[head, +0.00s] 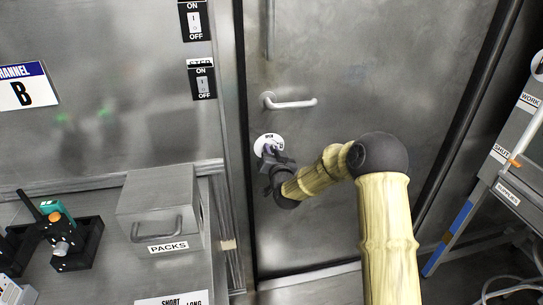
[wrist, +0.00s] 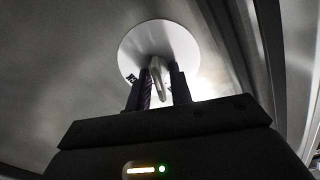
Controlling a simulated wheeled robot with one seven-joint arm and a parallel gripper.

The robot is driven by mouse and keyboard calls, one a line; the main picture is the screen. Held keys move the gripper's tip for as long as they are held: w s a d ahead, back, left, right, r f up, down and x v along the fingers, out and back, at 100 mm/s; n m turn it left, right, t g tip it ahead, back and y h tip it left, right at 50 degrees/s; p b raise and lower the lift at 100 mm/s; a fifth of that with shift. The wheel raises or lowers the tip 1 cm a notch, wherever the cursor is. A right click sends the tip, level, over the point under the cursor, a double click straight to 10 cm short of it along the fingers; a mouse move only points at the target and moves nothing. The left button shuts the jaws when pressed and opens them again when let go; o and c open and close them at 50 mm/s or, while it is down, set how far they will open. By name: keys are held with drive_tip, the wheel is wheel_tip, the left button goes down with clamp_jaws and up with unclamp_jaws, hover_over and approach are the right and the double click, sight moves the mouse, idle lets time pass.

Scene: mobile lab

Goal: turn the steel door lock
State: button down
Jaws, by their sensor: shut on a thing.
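The steel door (head: 340,75) fills the middle of the head view. Its lock (head: 265,140) is a round white plate with dark lettering, below the lever handle (head: 288,102). In the wrist view the white plate (wrist: 160,45) stands straight ahead, with the pale turn knob (wrist: 158,78) at its centre. My gripper (wrist: 159,88) is shut on the lock knob, one dark finger on each side. In the head view my gripper (head: 270,156) covers the lower part of the plate, and the knob is mostly hidden there.
A steel PACKS box (head: 160,215) stands on the counter at left. Two ON/OFF switches (head: 202,82) are on the wall left of the door frame. A labelled cart (head: 500,170) stands at right. The door face around the lock is clear.

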drive_tip(key=m+b, duration=0.1)
drive_tip(key=m, duration=0.1)
drive_tip(key=m+b, duration=0.1)
drive_tip(key=m, duration=0.1)
drive_tip(key=m+b, duration=0.1)
drive_tip(key=m, duration=0.1)
drive_tip(key=shift+d+f+m+b, duration=0.2)
drive_tip(key=shift+f+m+b, duration=0.1)
drive_tip(key=shift+b, duration=0.05)
drive_tip(key=m+b, duration=0.1)
drive_tip(key=m, duration=0.2)
drive_tip(key=shift+w+f+b, duration=0.1)
drive_tip(key=shift+b, duration=0.25)
drive_tip(key=shift+m+b, duration=0.65)
drive_tip(key=shift+m, duration=1.15)
drive_tip(key=c, duration=1.6)
unclamp_jaws()
drive_tip(key=shift+o, duration=0.2)
drive_tip(key=shift+s, duration=0.2)
